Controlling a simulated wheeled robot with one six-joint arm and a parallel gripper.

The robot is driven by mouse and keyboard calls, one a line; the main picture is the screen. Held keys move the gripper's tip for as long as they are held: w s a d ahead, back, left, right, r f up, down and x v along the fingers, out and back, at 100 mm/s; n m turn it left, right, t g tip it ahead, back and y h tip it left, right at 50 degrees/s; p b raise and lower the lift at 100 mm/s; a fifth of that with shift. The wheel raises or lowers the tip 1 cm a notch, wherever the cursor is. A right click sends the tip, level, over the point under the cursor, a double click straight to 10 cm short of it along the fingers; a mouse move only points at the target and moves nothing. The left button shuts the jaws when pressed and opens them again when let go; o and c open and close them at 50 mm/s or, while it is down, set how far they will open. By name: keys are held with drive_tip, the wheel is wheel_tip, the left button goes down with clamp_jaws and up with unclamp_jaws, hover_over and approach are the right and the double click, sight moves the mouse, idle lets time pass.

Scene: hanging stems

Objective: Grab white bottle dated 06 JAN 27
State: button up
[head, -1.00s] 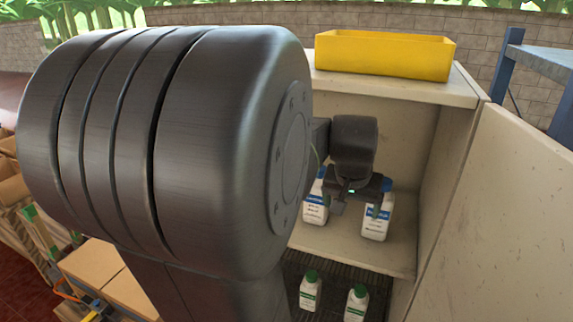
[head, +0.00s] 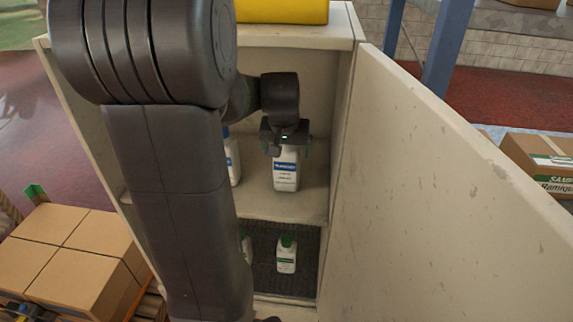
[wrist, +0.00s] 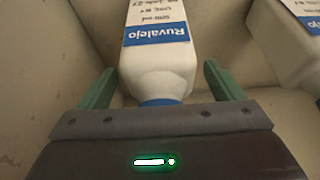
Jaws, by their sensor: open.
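A white bottle (head: 286,173) with a blue label and a blue cap stands upright on the cabinet's upper shelf, under my gripper (head: 287,148). In the wrist view this bottle (wrist: 162,65) sits between my two green fingers, with a visible gap on each side. My gripper (wrist: 160,85) is open around its cap end. Its label reads "Ruvalejo"; the small print appears to include a date ending in 27, but is too blurred to read surely. A second white, blue-labelled bottle (head: 234,162) stands to the left, partly hidden by my arm; it shows at upper right in the wrist view (wrist: 288,55).
The cabinet door (head: 430,190) stands open at the right. Green-capped white bottles (head: 286,256) stand on the dark lower shelf. A yellow bin (head: 285,10) sits on the cabinet top (head: 300,38). Cardboard boxes (head: 75,255) are at lower left.

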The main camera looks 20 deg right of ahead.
drive_tip(key=c, duration=1.8)
drive_tip(key=shift+r, duration=0.1)
clamp_jaws()
